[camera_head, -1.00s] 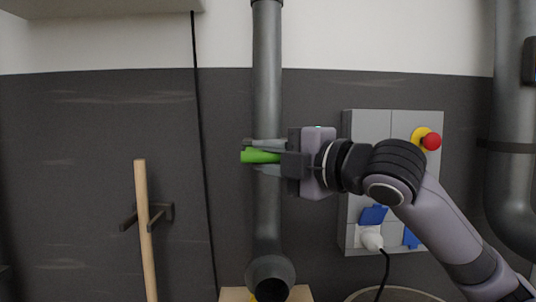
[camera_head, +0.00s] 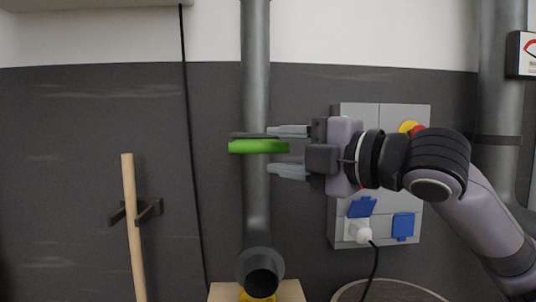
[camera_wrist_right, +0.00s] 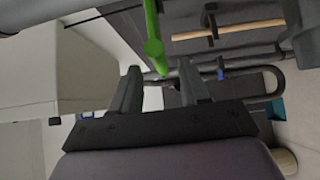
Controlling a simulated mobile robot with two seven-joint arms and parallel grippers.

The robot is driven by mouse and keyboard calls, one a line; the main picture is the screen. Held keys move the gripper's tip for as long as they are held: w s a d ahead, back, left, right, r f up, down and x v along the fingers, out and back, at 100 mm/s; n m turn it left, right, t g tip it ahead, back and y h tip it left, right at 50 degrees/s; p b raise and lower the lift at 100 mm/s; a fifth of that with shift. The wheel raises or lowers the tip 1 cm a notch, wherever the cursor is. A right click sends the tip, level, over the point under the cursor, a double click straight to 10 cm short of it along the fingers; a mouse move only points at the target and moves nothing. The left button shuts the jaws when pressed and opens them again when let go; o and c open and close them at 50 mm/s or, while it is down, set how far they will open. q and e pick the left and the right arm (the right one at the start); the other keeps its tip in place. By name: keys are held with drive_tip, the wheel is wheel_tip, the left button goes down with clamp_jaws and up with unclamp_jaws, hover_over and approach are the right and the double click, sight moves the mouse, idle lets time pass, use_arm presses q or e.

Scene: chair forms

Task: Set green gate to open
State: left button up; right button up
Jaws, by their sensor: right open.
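The green gate handle (camera_head: 258,147) sits across the vertical grey pipe (camera_head: 256,60) in the head view, lying level. My right gripper (camera_head: 288,152) is open to the right of the pipe, its two fingers apart above and below the handle's right end. In the right wrist view the green handle (camera_wrist_right: 153,35) comes down from the top, its rounded end between and just beyond the open fingers of the gripper (camera_wrist_right: 160,85). Nothing is held. My left gripper is not in view.
A grey panel (camera_head: 385,120) with blue socket covers, a plugged-in white plug and a red button, partly hidden by my right arm, is on the wall at right. A wooden pole (camera_head: 133,225) stands in a bracket at left. An open pipe end (camera_head: 262,281) is below the handle.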

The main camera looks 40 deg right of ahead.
drive_tip(key=shift+v, duration=0.8)
